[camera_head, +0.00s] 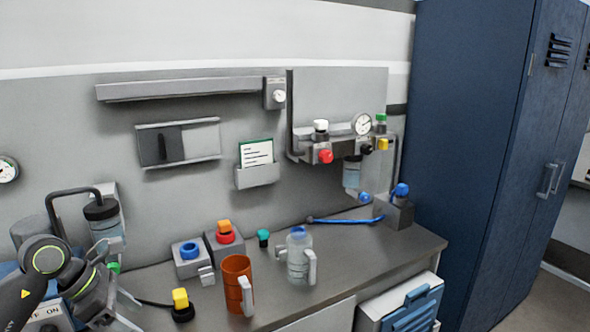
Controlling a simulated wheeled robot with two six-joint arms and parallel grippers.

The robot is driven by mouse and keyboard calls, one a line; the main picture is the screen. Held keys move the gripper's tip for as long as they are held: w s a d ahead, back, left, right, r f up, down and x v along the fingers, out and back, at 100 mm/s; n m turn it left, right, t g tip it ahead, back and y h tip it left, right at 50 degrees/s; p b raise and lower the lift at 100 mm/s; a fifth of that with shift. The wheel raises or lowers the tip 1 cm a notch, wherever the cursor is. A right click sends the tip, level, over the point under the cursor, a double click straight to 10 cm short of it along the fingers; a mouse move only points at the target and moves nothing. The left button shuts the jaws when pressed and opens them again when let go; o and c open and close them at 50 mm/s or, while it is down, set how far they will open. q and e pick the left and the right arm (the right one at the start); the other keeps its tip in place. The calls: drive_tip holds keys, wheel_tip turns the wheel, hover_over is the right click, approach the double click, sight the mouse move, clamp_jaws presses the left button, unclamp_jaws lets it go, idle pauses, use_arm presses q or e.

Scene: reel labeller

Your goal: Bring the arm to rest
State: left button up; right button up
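My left arm comes in at the lower left, with dark links and green-lit joint rings. What looks like my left gripper (124,309) is at its end, low in the picture over the left part of the bench (345,262). It is small and partly cut off by the bottom edge, so I cannot tell whether its fingers are apart or hold anything. My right arm and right gripper are not in view.
An orange mug (237,286) and a clear jug (299,256) stand near the bench front. A blue cabinet (460,130) stands right.

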use_arm(q)
drive_tip(key=d+r+n+t+h, duration=0.1)
drive_tip(key=d+n+t+h, duration=0.1)
drive_tip(key=d+h, duration=0.65)
drive_tip(key=s+d+r+n+t+h, duration=0.1)
drive_tip(key=d+r+n+t+h, duration=0.25)
drive_tip(key=r+n+t, duration=0.3)
drive_tip(key=a+n+t+y, duration=0.7)
drive_tip(key=n+t+y, duration=0.4)
drive_tip(key=n, duration=0.6)
drive_tip(key=s+a+f+n+g+y, duration=0.4)
drive_tip(key=f+n+y, duration=0.2)
drive_tip(key=f+n, duration=0.15)
drive_tip(key=s+a+f+n+g+y, duration=0.35)
drive_tip(key=f+n+y, duration=0.3)
drive_tip(key=n, duration=0.25)
drive_tip(key=s+d+f+n+g+h, duration=0.25)
drive_tip(key=s+f+g, duration=0.4)
drive_tip(key=s, duration=0.35)
drive_tip(key=s+d+f+n+g+h, duration=0.2)
drive_tip(key=s+d+f+n+g, duration=0.25)
drive_tip(key=s+f, duration=0.4)
wheel_tip(320, 180, down, 24)
drive_tip(key=a+g, duration=0.2)
drive_tip(key=s+f, duration=1.5)
drive_tip(key=f, duration=0.1)
drive_tip(key=shift+s+d+m+g+h, duration=0.3)
drive_tip(key=shift+s+d+g+h, duration=0.05)
drive_tip(key=shift+d+g+h, duration=0.1)
